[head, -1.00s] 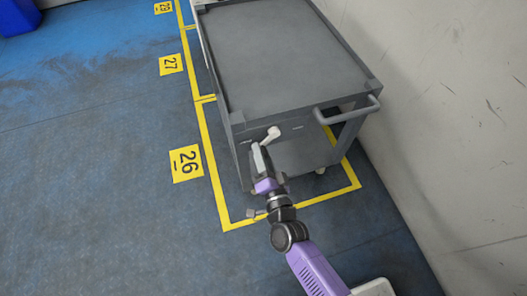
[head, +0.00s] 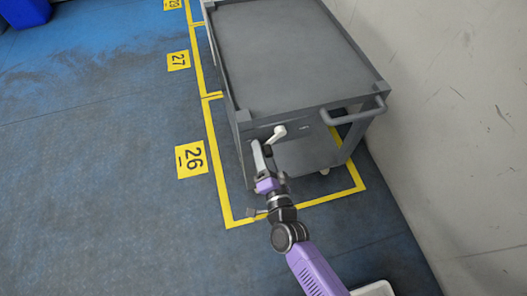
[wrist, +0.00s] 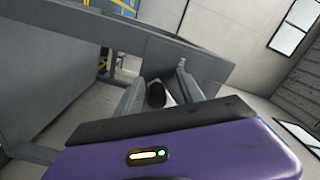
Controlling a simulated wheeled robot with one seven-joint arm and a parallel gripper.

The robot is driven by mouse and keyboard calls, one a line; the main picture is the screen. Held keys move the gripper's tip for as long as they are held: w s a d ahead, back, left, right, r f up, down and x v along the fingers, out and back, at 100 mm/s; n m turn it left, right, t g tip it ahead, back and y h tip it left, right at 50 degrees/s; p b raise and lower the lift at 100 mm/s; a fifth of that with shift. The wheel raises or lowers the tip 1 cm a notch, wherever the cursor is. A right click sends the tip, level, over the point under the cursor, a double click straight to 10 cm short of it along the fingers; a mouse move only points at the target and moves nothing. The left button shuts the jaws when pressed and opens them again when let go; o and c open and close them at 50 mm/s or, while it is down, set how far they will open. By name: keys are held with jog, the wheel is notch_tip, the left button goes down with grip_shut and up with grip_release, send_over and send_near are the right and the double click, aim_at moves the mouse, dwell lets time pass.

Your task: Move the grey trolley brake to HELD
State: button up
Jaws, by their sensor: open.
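The grey trolley (head: 300,60) stands inside a yellow floor outline beside the wall. Its brake lever (head: 278,133), a pale handle, sits on the near end panel and slants up to the right in the head view. My gripper (head: 263,147) is open at that panel, just below and left of the lever's tip. In the wrist view the fingers (wrist: 158,88) stand on either side of a dark round end (wrist: 156,95) with a pale part behind it, apparently the lever. Contact cannot be told. The lever's lower end is partly hidden by my gripper.
A grey push handle (head: 355,112) sticks out at the trolley's near right corner. The pale wall (head: 450,120) is close on the right. Blue floor (head: 90,200) with yellow number plates (head: 191,159) is open on the left.

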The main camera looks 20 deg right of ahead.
jog(key=s, duration=0.7)
jog(key=shift+s+p, duration=0.4)
jog(key=s+d+r+n+g, duration=0.1)
jog(key=s+d+r+n, duration=0.25)
jog(key=s+r, duration=0.4)
jog(key=s+d+r+n+g, duration=0.1)
jog(key=s+d+r+n, duration=0.25)
jog(key=s, duration=0.65)
jog(key=s+d+r+n+g, duration=0.1)
jog(key=s+d+r+n, duration=0.1)
jog(key=s+r+n, duration=0.45)
jog(key=s+r+m+p, duration=0.1)
jog(key=s+r+p, duration=0.2)
jog(key=r+p, duration=1.6)
jog(key=shift+s+d+r+m+p, duration=0.15)
jog(key=shift+r+m+p, duration=0.15)
jog(key=shift+m+p, duration=0.05)
dwell(0.8)
